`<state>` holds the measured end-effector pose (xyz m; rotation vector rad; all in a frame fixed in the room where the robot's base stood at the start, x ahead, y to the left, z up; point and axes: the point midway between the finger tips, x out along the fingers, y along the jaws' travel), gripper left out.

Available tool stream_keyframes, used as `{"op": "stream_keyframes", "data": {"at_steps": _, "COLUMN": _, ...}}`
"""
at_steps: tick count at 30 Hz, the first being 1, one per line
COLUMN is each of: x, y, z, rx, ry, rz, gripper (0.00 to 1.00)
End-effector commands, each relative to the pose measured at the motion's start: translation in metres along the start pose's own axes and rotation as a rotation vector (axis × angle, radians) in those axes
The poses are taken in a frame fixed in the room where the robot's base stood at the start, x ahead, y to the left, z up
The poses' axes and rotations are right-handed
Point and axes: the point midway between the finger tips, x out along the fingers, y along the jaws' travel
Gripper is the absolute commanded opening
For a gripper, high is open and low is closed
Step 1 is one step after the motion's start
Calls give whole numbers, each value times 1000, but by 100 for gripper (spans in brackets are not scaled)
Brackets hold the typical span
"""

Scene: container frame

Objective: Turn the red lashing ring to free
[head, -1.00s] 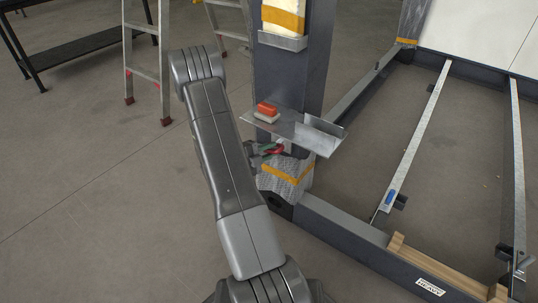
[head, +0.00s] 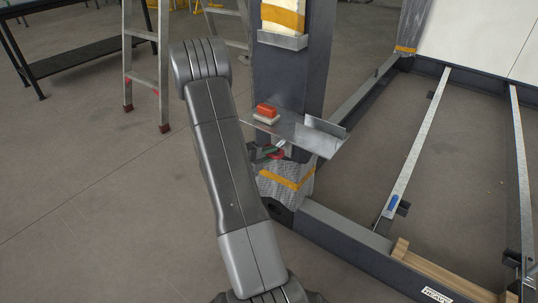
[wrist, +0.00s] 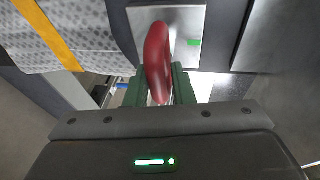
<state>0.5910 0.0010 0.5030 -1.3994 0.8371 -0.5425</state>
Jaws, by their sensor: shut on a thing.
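The red lashing ring (wrist: 157,55) stands out from a bright metal plate (wrist: 188,22) in the wrist view, its long side running up and down the picture. A green mark (wrist: 194,43) shows on the plate to the right of the ring. My gripper (wrist: 157,84) is shut on the ring, with one green finger on each side of it. In the head view the ring (head: 278,155) shows small under the metal shelf, at the post, and my gripper (head: 263,152) reaches it from the left, partly hidden by my arm.
A metal shelf (head: 318,139) juts out just above the ring and carries a red and white block (head: 266,112). Grey padding with an orange strap (head: 287,177) wraps the post (head: 290,75) below. A ladder (head: 146,65) stands at left. Open floor lies left of my arm.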

Motion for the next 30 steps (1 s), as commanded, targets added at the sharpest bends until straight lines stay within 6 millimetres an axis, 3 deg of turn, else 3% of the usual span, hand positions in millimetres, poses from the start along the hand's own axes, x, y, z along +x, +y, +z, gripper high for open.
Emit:
{"op": "stream_keyframes", "data": {"at_steps": 3, "x": 2, "y": 8, "z": -5, "rx": -10, "ry": 9, "rz": 14, "gripper": 0}}
{"op": "stream_keyframes", "data": {"at_steps": 4, "x": 2, "y": 8, "z": -5, "rx": -10, "ry": 9, "rz": 14, "gripper": 24}}
{"op": "stream_keyframes", "data": {"at_steps": 6, "x": 2, "y": 8, "z": -5, "rx": -10, "ry": 9, "rz": 13, "gripper": 37}}
{"op": "stream_keyframes", "data": {"at_steps": 20, "x": -2, "y": 2, "z": -1, "rx": -4, "ry": 2, "rz": 4, "gripper": 37}}
{"op": "stream_keyframes", "data": {"at_steps": 26, "x": -29, "y": -1, "z": -1, "rx": -6, "ry": -1, "rz": 4, "gripper": 37}}
{"op": "stream_keyframes", "data": {"at_steps": 30, "x": -62, "y": -1, "z": -1, "rx": -6, "ry": -1, "rz": 5, "gripper": 37}}
